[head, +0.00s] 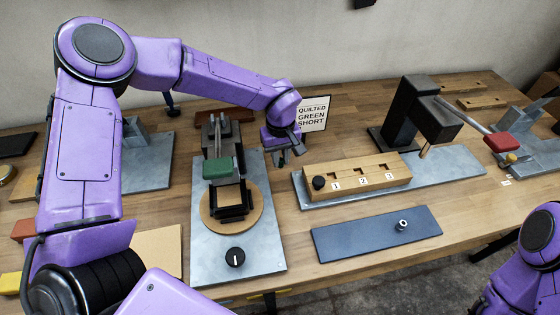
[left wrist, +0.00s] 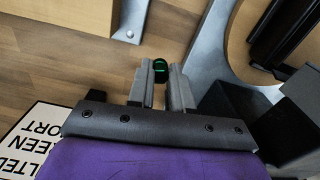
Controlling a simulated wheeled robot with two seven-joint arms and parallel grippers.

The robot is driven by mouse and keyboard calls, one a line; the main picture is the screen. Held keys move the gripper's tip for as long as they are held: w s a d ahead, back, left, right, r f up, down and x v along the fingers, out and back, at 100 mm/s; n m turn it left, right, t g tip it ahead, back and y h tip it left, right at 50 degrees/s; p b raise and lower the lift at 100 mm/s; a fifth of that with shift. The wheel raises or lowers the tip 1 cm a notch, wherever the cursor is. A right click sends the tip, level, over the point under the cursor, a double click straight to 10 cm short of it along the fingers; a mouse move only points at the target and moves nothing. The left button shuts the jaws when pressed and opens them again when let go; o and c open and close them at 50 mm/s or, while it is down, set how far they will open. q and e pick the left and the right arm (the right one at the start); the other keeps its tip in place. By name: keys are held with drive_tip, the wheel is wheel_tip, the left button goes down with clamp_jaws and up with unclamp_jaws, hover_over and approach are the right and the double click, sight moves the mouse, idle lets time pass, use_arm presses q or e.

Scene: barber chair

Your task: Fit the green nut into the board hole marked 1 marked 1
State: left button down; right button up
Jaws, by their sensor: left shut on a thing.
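My left gripper (head: 290,158) hangs above the wooden table between the round-plate fixture and the wooden board. In the left wrist view, my left gripper (left wrist: 167,80) is shut on the green nut (left wrist: 160,68), which shows at the fingertips. The nut is too small to make out in the head view. The wooden board (head: 390,182) lies to the right of the gripper, with holes marked 1, 2 and 3. The hole marked 1 (head: 334,175) is the leftmost of these and looks empty. My right gripper is out of view; only purple arm parts show at lower right.
A blue-grey plate (head: 360,236) with a small metal piece (head: 402,224) lies in front. A black press (head: 415,110) stands behind the board. A sign (head: 313,114) reads "QUILTED GREEN SHORT".

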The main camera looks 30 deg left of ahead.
sight(280, 165)
use_arm(q)
drive_tip(key=f, duration=0.1)
drive_tip(key=f+p, duration=0.1)
drive_tip(key=f, duration=0.1)
drive_tip(key=shift+w+a+f+p, duration=0.3)
drive_tip(key=shift+w+f+p, duration=0.05)
drive_tip(key=shift+w+f, duration=0.15)
drive_tip(key=shift+f, duration=0.15)
drive_tip(key=shift+s+f, duration=0.15)
drive_tip(key=shift+s, duration=0.05)
drive_tip(key=c, duration=1)
unclamp_jaws()
drive_tip(key=shift+w, duration=0.1)
drive_tip(key=shift+c, duration=0.2)
